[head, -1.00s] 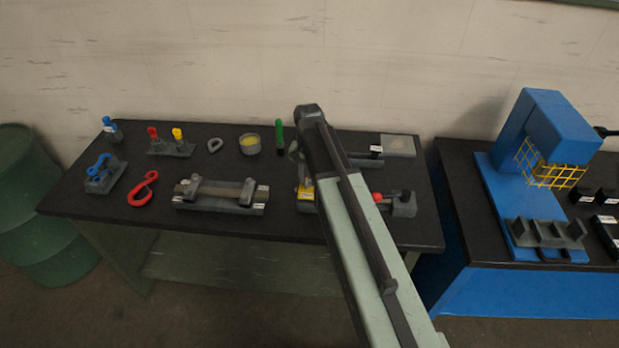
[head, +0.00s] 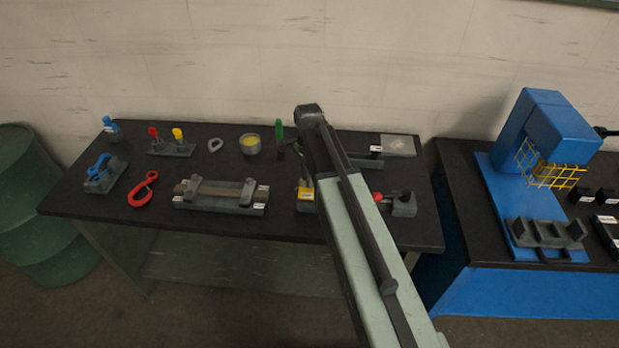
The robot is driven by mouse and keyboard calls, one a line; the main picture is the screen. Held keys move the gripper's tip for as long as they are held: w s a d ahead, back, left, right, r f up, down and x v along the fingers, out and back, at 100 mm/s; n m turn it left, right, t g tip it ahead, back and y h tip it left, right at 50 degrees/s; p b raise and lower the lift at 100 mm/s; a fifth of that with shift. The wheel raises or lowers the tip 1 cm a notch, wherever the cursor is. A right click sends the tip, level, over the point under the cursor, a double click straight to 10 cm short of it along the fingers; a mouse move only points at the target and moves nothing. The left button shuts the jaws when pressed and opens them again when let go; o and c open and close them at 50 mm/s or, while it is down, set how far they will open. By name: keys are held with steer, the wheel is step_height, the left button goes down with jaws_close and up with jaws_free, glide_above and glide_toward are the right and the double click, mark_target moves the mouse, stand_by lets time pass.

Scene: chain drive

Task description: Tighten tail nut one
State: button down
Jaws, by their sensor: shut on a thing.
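My arm reaches from the bottom right over the dark bench (head: 150,222), with its elbow above the bench's right part. My gripper (head: 292,150) is mostly hidden behind the arm link; a dark part of it shows at the link's left edge. It appears shut on a green-handled tool (head: 279,129), whose handle points up. The tool's lower end is hidden. I cannot make out tail nut one.
A grey fixture with a bar (head: 220,203) lies at the bench's front middle. A red hook (head: 142,192), a blue shackle fixture (head: 101,175), a tin (head: 250,144) and a grey plate (head: 398,145) stand around. A blue press (head: 548,130) is on the right bench, a green barrel (head: 35,210) at left.

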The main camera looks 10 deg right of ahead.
steer(key=shift+m, duration=0.5)
stand_by(1.1)
steer(key=c, duration=1.5)
jaws_free()
steer(key=shift+s+r, duration=0.1)
step_height(320, 180, up, 8)
steer(key=p, duration=0.8)
